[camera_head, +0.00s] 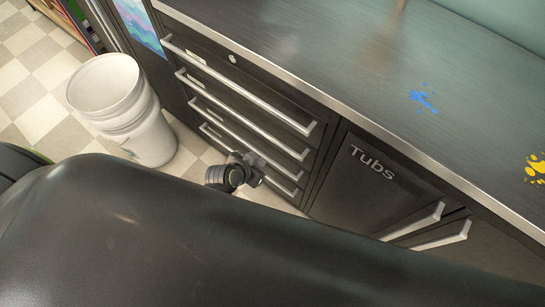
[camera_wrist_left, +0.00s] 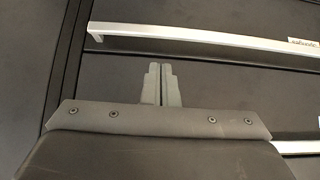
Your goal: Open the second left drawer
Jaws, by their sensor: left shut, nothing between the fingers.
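A dark cabinet has a stack of several drawers with long silver handles, all looking shut. The second drawer from the top has its handle (camera_head: 243,114) below the top drawer's handle (camera_head: 240,84). My left gripper (camera_head: 256,163) is low in front of the stack in the head view, partly hiding the lower handles. In the left wrist view my left gripper's fingers (camera_wrist_left: 158,70) are shut and empty. They point at a drawer front, with their tips just below a silver handle (camera_wrist_left: 200,42) in the picture. I cannot tell which drawer that handle belongs to. My right gripper is not in view.
A white bucket (camera_head: 150,135) stands on the checkered floor left of the drawers. A door marked "Tubs" (camera_head: 365,185) is to the right. The countertop (camera_head: 440,70) above has blue and yellow splats. My own dark body fills the lower head view.

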